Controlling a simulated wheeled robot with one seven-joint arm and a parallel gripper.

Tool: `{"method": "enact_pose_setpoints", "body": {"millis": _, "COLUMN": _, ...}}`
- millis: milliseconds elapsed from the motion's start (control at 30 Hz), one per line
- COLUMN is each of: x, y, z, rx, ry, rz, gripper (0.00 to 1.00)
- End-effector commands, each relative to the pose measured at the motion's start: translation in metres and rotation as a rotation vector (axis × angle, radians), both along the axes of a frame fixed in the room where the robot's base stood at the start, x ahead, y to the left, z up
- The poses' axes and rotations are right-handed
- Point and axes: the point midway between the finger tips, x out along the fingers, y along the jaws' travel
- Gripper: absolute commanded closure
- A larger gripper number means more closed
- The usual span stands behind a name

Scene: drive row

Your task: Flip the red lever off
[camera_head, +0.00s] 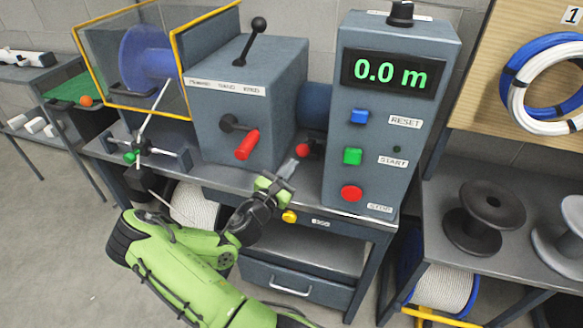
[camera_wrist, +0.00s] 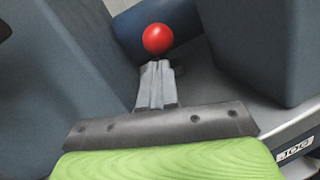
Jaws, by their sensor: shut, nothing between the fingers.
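A red ball knob (camera_head: 303,150) sits low in the gap between the grey machine box and the control box, just above the bench top. In the wrist view the red ball (camera_wrist: 158,39) shows just beyond my fingertips; what it is mounted on is hidden. My gripper (camera_head: 291,167) is shut and empty, just below and left of the ball. Its fingers (camera_wrist: 156,75) point at the ball; I cannot tell whether they touch it. A red-handled crank (camera_head: 246,145) is on the front of the grey machine box (camera_head: 236,112).
The control box (camera_head: 385,180) on the right has a 0.0 m display (camera_head: 384,74) and blue, green and red buttons. A black-knobbed lever (camera_head: 250,42) rises from the machine box. A yellow button (camera_head: 289,216) is on the bench front. Spools (camera_head: 485,215) stand at the right.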

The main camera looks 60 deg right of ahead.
Motion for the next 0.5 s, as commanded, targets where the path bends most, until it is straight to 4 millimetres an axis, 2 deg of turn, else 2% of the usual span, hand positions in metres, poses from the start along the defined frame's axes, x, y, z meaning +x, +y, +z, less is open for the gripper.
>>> {"method": "enact_pose_setpoints", "body": {"millis": 133, "x": -0.0018, "y": -0.0047, "z": 0.0062, "rx": 0.001, "ry": -0.001, "rz": 0.001, "gripper": 1.00}}
{"method": "enact_pose_setpoints", "body": {"millis": 500, "x": -0.0019, "y": -0.0046, "z": 0.0079, "rx": 0.004, "ry": 0.001, "rz": 0.001, "gripper": 1.00}}
